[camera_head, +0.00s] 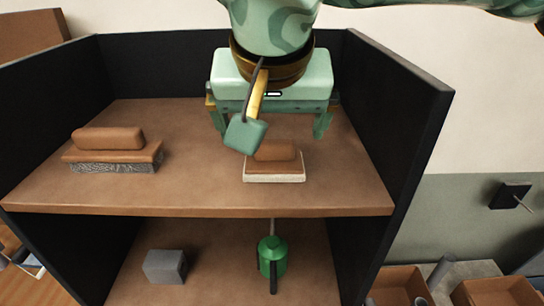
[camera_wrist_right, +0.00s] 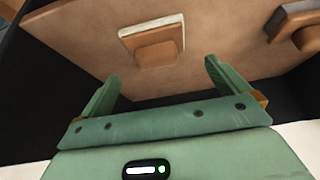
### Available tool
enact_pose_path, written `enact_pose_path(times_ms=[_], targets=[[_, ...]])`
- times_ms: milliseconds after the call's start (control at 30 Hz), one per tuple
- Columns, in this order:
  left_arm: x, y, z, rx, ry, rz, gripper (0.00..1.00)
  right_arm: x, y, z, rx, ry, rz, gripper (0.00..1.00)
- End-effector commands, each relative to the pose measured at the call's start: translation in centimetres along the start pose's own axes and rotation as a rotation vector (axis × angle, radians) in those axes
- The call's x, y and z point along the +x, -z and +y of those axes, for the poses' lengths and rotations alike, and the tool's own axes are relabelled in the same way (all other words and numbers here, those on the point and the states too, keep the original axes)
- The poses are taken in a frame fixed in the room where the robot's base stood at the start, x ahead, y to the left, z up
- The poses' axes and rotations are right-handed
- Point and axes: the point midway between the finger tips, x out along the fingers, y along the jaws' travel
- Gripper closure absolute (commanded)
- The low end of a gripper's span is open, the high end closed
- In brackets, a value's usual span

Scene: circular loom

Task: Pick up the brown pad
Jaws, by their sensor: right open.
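A pad with a brown block on top and a pale base (camera_head: 275,178) lies on the upper shelf, partly hidden by my arm's green part. It also shows in the right wrist view (camera_wrist_right: 155,42), ahead of the fingers. A second, larger piece, a brown block on a brown board with a grey rough underside (camera_head: 112,153), lies to the left on the same shelf. It shows in the wrist view at the top right (camera_wrist_right: 292,22). My right gripper (camera_head: 270,125) is open and empty, behind the pale-based pad, its fingers (camera_wrist_right: 160,85) apart. My left gripper is out of view.
Black side panels (camera_head: 412,120) and a black back panel (camera_head: 150,65) enclose the brown shelf (camera_head: 190,195). On the lower shelf stand a grey block (camera_head: 165,266) and a green can (camera_head: 272,258). Open boxes (camera_head: 400,285) are at the bottom right. The shelf between the two pads is clear.

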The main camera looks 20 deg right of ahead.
Motion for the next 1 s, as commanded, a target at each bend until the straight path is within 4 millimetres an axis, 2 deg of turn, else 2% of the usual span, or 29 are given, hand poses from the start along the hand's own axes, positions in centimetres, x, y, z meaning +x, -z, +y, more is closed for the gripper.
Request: enact_pose_path(times_ms=[267, 500, 767, 867, 900, 933, 1000], targets=[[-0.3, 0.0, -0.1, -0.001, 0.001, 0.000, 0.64, 2.6, 0.0, 0.1, -0.001, -0.001, -0.003, 0.00], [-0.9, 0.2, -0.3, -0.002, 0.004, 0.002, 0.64, 6.2, 0.0, 0.3, -0.001, 0.000, -0.003, 0.00], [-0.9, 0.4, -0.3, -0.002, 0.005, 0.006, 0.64, 6.7, 0.0, 0.3, -0.001, 0.001, 0.000, 0.00], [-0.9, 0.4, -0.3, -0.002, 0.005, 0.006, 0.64, 6.6, 0.0, 0.3, -0.001, 0.001, 0.000, 0.25], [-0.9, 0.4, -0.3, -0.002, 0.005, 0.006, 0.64, 6.6, 0.0, 0.3, -0.001, 0.001, 0.000, 0.36], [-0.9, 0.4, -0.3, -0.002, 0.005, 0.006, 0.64, 6.6, 0.0, 0.3, -0.001, 0.001, 0.000, 0.43], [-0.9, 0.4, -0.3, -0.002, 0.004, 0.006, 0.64, 6.6, 0.0, 0.3, -0.001, 0.001, 0.000, 0.43]])
